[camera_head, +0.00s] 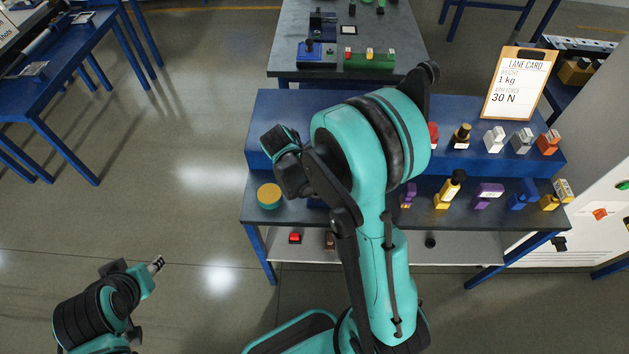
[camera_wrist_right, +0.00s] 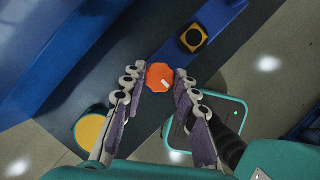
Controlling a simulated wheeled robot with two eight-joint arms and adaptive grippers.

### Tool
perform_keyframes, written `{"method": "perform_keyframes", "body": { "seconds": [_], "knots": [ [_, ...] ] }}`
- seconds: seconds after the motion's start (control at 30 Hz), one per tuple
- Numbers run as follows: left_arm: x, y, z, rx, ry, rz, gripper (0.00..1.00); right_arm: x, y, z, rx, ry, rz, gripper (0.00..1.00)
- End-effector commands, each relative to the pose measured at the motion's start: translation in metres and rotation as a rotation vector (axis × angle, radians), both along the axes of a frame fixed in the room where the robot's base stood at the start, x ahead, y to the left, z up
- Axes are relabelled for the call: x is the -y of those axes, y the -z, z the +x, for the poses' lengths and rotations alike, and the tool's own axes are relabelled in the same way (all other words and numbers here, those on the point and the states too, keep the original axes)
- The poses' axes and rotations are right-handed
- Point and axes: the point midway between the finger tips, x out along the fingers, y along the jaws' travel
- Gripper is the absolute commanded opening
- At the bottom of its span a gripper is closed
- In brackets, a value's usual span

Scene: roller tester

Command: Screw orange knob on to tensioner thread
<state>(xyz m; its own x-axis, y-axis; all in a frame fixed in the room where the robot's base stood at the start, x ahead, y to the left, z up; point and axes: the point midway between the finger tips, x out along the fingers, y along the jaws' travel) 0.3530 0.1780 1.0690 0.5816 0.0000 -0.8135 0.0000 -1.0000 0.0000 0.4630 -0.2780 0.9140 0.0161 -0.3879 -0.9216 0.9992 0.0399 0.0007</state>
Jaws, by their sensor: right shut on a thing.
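An orange eight-sided knob (camera_wrist_right: 160,77) with a small white mark shows in the right wrist view. My right gripper (camera_wrist_right: 160,83) is shut on it, with one fingertip at each side. The knob is over the end of a blue bar (camera_wrist_right: 222,14). The tensioner thread is not visible, and I cannot tell whether the knob touches it. In the head view my right arm covers the knob and the right gripper. My left gripper (camera_head: 156,264) is over the floor at lower left, away from the bench, too small to read its opening.
A yellow-topped round piece (camera_head: 269,195) stands at the bench's left end. A yellow-black block (camera_wrist_right: 194,38) sits on the blue bar. Several coloured parts line the bench (camera_head: 415,210) to the right. A lane card (camera_head: 518,85) stands behind. Open floor lies to the left.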

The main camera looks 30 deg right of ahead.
Motion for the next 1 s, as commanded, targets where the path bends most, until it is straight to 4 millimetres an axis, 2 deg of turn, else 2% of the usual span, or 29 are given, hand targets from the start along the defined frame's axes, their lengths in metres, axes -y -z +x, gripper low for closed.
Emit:
{"method": "perform_keyframes", "body": {
  "seconds": [0.37,1.0],
  "knots": [
    [0.0,0.002,0.0,0.0,0.0,0.0,0.4,0.0,0.002,0.0,0.0,0.0,0.0,0.0],
    [0.0,0.02,0.0,0.0,0.0,0.0,0.4,0.0,0.021,0.0,0.0,0.0,0.0,0.0]
  ]
}}
